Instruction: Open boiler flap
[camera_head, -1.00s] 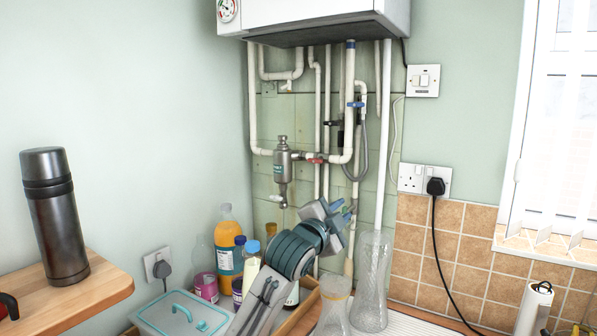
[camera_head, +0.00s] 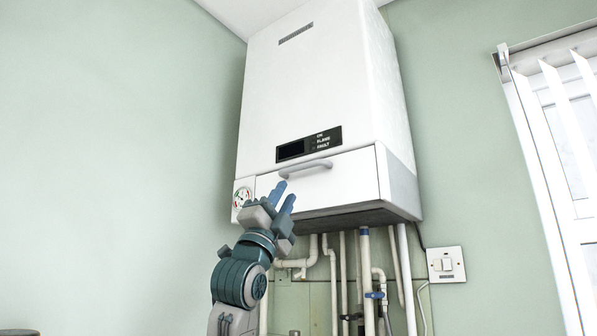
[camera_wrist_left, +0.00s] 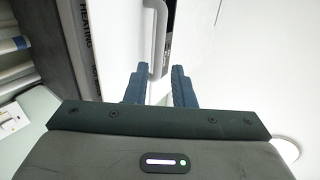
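The white boiler (camera_head: 310,85) hangs on the wall in the head view. Its flap (camera_head: 335,181) is a white panel on the lower front, shut flush, with a grey bar handle (camera_head: 306,168) along its top edge. My left gripper (camera_head: 283,194) is in front of the flap, its blue fingers apart, just below the handle's left end. In the left wrist view the open fingers (camera_wrist_left: 158,86) point at the handle (camera_wrist_left: 158,38), with its near end close to the gap between them. I cannot tell whether they touch it. My right gripper is not in view.
A black display panel (camera_head: 308,145) sits above the flap and a round gauge (camera_head: 242,196) at its left. Pipes (camera_head: 345,275) run down below the boiler. A switch (camera_head: 445,264) and window blinds (camera_head: 560,130) are at the right.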

